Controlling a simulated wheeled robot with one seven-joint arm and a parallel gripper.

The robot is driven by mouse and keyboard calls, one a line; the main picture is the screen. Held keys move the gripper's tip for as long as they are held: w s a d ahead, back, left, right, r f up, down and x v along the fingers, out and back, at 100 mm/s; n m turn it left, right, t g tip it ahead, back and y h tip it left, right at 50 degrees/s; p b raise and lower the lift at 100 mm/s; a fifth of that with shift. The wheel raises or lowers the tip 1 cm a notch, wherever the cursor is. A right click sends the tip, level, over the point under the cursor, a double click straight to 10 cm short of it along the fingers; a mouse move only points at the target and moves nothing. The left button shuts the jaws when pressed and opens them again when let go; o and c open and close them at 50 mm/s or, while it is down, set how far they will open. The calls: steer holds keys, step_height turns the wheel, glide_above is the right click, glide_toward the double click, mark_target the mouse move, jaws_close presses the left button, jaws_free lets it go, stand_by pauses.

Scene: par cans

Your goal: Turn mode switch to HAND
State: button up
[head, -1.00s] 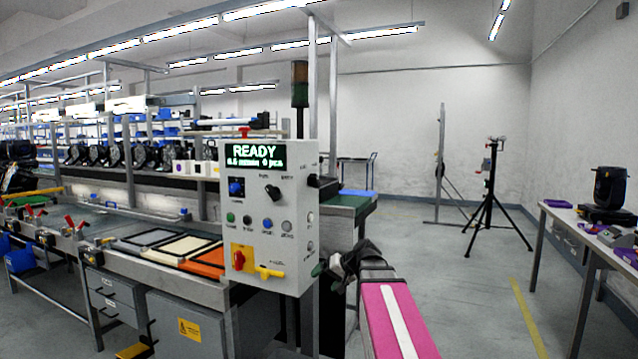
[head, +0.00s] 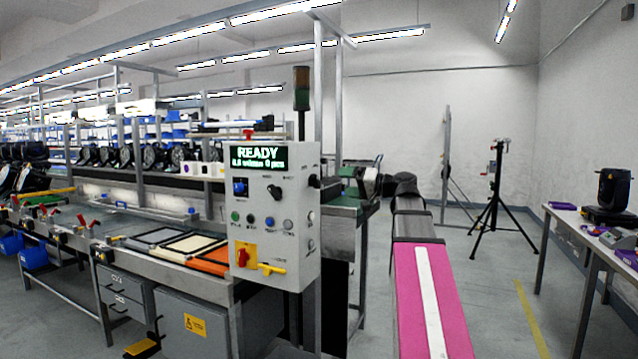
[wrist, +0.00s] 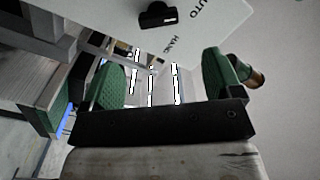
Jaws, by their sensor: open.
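The white control box (head: 262,225) stands at the center of the head view, its display reading READY. The mode switch is a black knob (head: 274,191) below two small labels on its face. In the wrist view the knob (wrist: 157,16) is at the top, near the printed words AUTO and HAND; I cannot tell for sure which one it points to. My gripper (head: 350,176) is beside the box's right edge, at about knob height. In the wrist view its green-padded fingers (wrist: 165,78) are wide apart with nothing between them, and the knob lies apart from them.
The box also carries a blue knob (head: 240,187), several push buttons, a red switch on a yellow plate (head: 244,256) and a yellow handle (head: 271,268). A workbench with trays (head: 185,243) extends left. A tripod (head: 492,195) and a table stand right; floor between is clear.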

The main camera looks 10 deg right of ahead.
mark_target(319, 181)
steer(key=x, duration=1)
steer(key=shift+w+a, duration=0.1)
steer(key=shift+a, duration=0.05)
steer(key=c, duration=0.9)
